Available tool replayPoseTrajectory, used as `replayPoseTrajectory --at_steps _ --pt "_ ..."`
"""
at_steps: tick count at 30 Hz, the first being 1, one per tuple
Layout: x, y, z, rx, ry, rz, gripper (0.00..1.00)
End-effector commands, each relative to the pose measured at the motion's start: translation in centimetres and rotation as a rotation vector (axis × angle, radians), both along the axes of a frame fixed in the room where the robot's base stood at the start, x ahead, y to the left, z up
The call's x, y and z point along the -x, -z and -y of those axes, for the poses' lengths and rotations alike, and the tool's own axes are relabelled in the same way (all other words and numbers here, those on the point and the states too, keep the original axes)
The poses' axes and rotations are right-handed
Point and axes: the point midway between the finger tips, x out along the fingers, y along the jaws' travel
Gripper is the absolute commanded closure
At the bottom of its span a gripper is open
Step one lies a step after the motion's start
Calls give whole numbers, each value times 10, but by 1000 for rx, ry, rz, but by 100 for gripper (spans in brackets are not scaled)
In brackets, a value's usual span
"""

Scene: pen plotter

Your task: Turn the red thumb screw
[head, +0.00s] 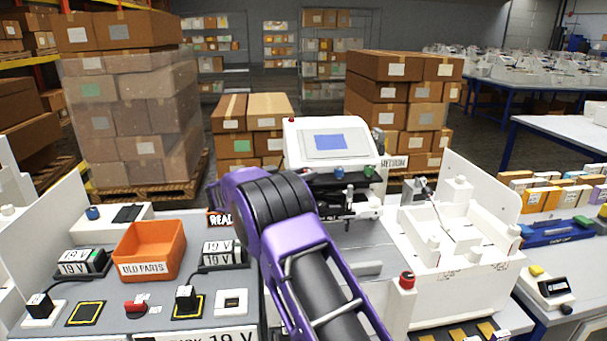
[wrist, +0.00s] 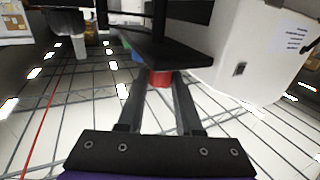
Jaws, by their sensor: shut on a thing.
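The red thumb screw (wrist: 160,79) shows in the wrist view as a short red cylinder under a dark bar. My gripper (wrist: 158,87) has its two dark fingers on either side of it, shut on it. Part of the screw is hidden by the bar and the fingertips. In the head view, the white plotter (head: 300,134) with a blue screen stands at the centre. My purple arm covers its lower left part, and neither my fingers nor the red thumb screw can be seen there.
A blue knob (head: 339,172) and a green knob (head: 369,173) sit on the plotter. An orange bin (head: 150,250) stands on the left bench. A post with a red top (head: 407,280) stands right of my arm. A white panel (wrist: 262,50) is close right in the wrist view.

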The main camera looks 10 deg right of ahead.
Motion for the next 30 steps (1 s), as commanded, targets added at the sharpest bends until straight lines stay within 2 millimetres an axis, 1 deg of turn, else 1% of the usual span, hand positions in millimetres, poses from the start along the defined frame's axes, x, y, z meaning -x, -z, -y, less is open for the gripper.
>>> replayPoseTrajectory --at_steps 12,13,17,18,26,30 --pt "0 -2 1 2 5 3 100" --pt "0 -2 1 2 5 4 61" --pt "0 -2 1 2 5 3 37" --pt "0 -1 1 2 5 3 36" --pt "0 -1 0 1 4 2 36" --pt "4 0 -10 1 3 1 36"
